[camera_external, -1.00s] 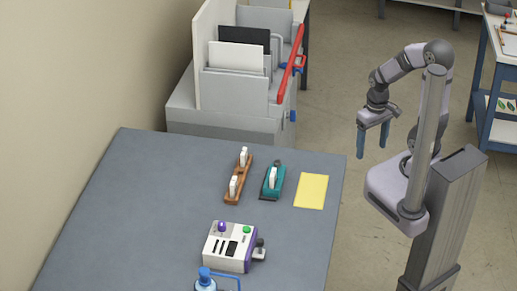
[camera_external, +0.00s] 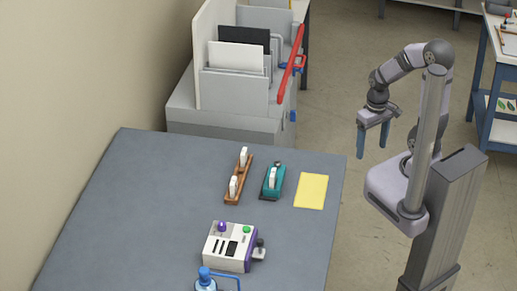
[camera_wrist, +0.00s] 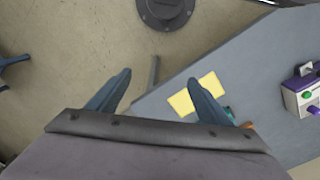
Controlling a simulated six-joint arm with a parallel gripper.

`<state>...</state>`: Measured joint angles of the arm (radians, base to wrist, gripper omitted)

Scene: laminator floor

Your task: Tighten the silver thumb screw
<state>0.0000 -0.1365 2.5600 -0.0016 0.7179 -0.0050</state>
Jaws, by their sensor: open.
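A white boxy device (camera_external: 228,245) with a purple end, a purple knob and a green button stands on the table's near part. A small grey metal piece with a dark knob (camera_external: 260,248) sticks out of its purple end; it may be the silver thumb screw, but it is too small to be sure. The device also shows at the right edge of the wrist view (camera_wrist: 303,95), with a silver-grey piece (camera_wrist: 306,70) on its upper end. My gripper (camera_external: 372,150) is open and empty, raised beyond the table's right edge, well away from the device. Its blue fingers are spread in the wrist view (camera_wrist: 159,77).
The blue-grey table (camera_external: 150,200) also holds a brown block with white levers (camera_external: 238,180), a teal tool (camera_external: 272,182), a yellow card (camera_external: 311,191) and a blue-handled item (camera_external: 205,280). A grey rack with boards (camera_external: 235,88) and a red bar stands behind. The table's left half is clear.

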